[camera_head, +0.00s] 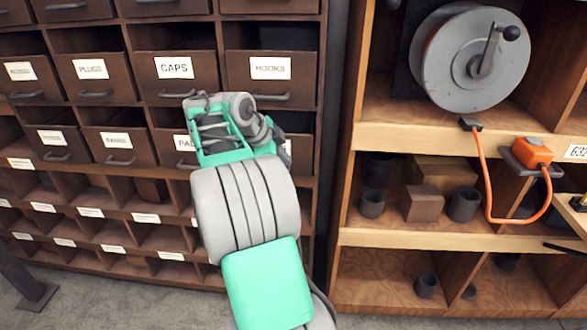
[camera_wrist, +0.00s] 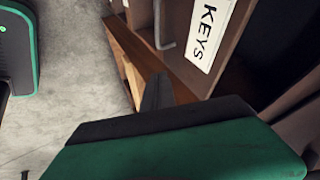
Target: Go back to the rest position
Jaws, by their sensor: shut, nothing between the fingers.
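My gripper (camera_wrist: 157,92) shows in the wrist view as a dark narrow fingertip beyond a green and black housing. It is shut and holds nothing. It points toward a wooden edge beside a drawer labelled KEYS (camera_wrist: 207,35). I cannot tell whether it touches the edge. In the head view my arm reaches up in front of the drawer cabinet, and its far end hides part of the drawers. The fingertips cannot be made out there.
A brown drawer cabinet (camera_head: 175,68) with labelled drawers and open cubbies fills the left. A wooden shelf (camera_head: 400,237) at the right holds a cable reel (camera_head: 455,75), dark cups, a brown block (camera_head: 422,203) and an orange plug (camera_head: 538,151) with a cord. Grey floor shows below.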

